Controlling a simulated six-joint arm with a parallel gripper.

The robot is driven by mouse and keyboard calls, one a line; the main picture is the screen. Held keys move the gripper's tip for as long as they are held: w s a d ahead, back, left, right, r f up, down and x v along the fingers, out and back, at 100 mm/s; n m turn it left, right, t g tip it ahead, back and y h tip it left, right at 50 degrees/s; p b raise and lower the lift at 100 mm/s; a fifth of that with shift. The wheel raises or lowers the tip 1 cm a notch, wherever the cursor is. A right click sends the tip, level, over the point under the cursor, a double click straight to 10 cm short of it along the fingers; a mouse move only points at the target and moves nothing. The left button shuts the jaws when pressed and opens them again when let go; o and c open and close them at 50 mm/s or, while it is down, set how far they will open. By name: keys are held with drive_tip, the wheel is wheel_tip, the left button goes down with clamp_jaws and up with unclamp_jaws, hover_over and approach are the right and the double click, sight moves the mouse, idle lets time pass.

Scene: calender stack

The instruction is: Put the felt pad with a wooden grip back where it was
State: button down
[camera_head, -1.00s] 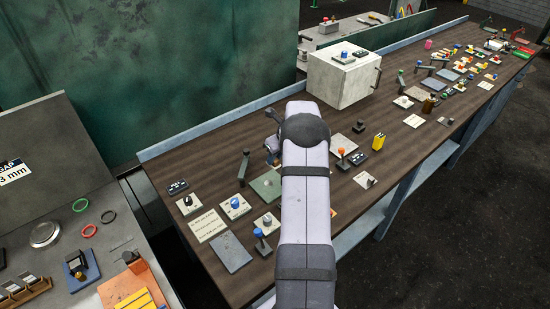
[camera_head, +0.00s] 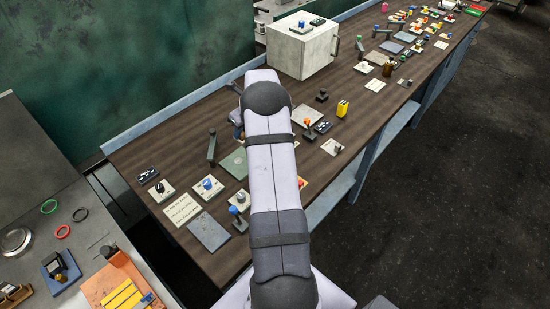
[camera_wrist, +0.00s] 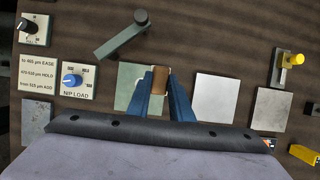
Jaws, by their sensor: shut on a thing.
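In the wrist view my gripper (camera_wrist: 163,80) has its two blue fingers closed on a small brown wooden grip (camera_wrist: 160,77). The felt pad under the grip is mostly hidden by the grip and fingers. A grey-green square plate (camera_wrist: 134,88) lies on the bench right behind the fingers; I cannot tell whether the held thing touches it. In the head view this green plate (camera_head: 235,163) shows left of my arm, and the held thing is hidden by the arm.
A NIP LOAD panel with a blue knob (camera_wrist: 72,81) lies left, and a grey lever (camera_wrist: 120,35) above left. Pale square plates (camera_wrist: 215,97) lie right, with a yellow-knobbed part (camera_wrist: 290,61) beyond. A white box (camera_head: 303,48) stands on the bench's far side.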

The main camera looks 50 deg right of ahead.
drive_tip(key=shift+s+d+f, duration=0.15)
drive_tip(key=shift+s+d, duration=0.05)
drive_tip(key=shift+d, duration=0.1)
drive_tip(key=s+d+r+m+h+b, duration=0.15)
drive_tip(key=s+d+m+b, duration=0.5)
drive_tip(key=s+d, duration=1.1)
drive_tip(key=s+d+n+b, duration=0.1)
drive_tip(key=s+d+b, duration=0.15)
drive_tip(key=s, duration=0.45)
drive_tip(key=a+n+y, duration=0.1)
drive_tip(key=a+n, duration=0.4)
drive_tip(key=a, duration=0.2)
drive_tip(key=shift+s+a+f, duration=0.15)
drive_tip(key=shift+n+y, duration=0.25)
drive_tip(key=shift+f+p, duration=1.15)
drive_tip(key=shift+f, duration=3.8)
